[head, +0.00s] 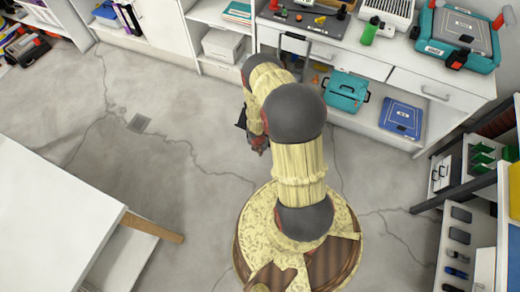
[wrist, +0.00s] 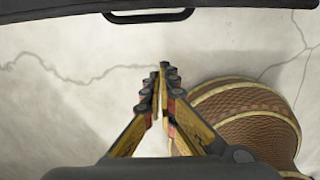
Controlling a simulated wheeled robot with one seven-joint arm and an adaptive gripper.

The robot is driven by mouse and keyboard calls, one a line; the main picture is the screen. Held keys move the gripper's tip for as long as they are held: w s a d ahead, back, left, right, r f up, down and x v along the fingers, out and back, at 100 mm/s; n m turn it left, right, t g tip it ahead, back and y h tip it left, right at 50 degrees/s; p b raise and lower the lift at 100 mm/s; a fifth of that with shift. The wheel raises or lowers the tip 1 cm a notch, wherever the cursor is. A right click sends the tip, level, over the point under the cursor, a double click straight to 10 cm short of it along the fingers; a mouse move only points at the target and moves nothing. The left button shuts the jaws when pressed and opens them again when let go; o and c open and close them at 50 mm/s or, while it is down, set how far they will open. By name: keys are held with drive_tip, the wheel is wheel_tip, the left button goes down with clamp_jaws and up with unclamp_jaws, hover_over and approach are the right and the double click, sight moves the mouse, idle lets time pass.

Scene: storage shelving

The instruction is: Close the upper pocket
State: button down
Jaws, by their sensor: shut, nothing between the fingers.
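I cannot single out the upper pocket with certainty. In the head view, a white unit has a dark-lined upper section (head: 318,22) holding small tools, with a white front and handle below it. In the wrist view, a dark edge with a handle-like loop (wrist: 148,16) crosses the top; I cannot tell which thing it belongs to. My gripper (wrist: 163,75) is shut and empty, with bare floor behind its fingertips and a gap below the dark edge in the picture. In the head view my gripper (head: 258,145) shows only partly beside my arm, left of the white unit's lower shelf.
A teal case (head: 345,92) and a blue box (head: 401,118) sit on the lower shelf. A larger teal case (head: 457,40) stands on the counter. Dark shelving (head: 470,165) is at right, a white table (head: 50,215) at left.

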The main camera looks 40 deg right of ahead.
drive_tip(key=shift+w+d+f+b, duration=0.35)
drive_tip(key=shift+d+f, duration=0.2)
drive_tip(key=shift+d, duration=0.1)
drive_tip(key=shift+w+d+f+b, duration=0.2)
drive_tip(key=shift+d+f+b, duration=0.2)
drive_tip(key=shift+d+f, duration=0.25)
drive_tip(key=shift+w+d+f+b, duration=0.35)
drive_tip(key=shift+d+f, duration=0.1)
drive_tip(key=shift+d, duration=0.25)
